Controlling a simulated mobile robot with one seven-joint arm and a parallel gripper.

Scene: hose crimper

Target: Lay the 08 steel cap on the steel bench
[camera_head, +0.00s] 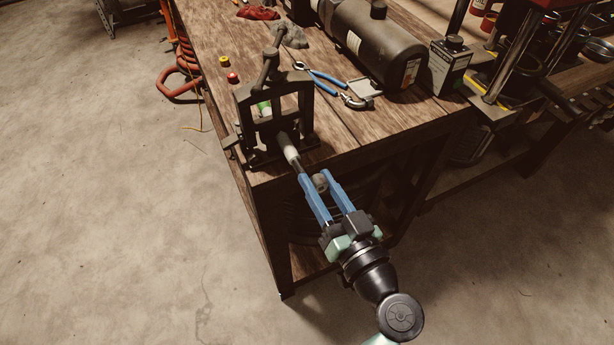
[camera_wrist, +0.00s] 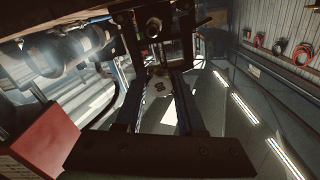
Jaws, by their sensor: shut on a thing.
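My gripper (camera_head: 315,177) reaches up from the lower right, its two blue fingers at the front edge of the wooden bench. It is shut on a small round grey cap (camera_head: 320,183), held between the fingers near their tips. In the wrist view the cap (camera_wrist: 158,86) shows a pale face with a dark mark like an 8; I cannot read it fully. A dark rod with a pale sleeve (camera_head: 289,151) juts from the press towards the left fingertip. I cannot tell if they touch. I cannot make out a steel bench for certain.
A dark press frame (camera_head: 243,115) stands at the wooden bench's (camera_head: 346,128) front corner. Blue-handled pliers (camera_head: 322,80), a clamp (camera_head: 356,101), a black tank (camera_head: 372,45) and a labelled dark container (camera_head: 448,66) lie beyond. The floor at left (camera_head: 110,200) is mostly clear.

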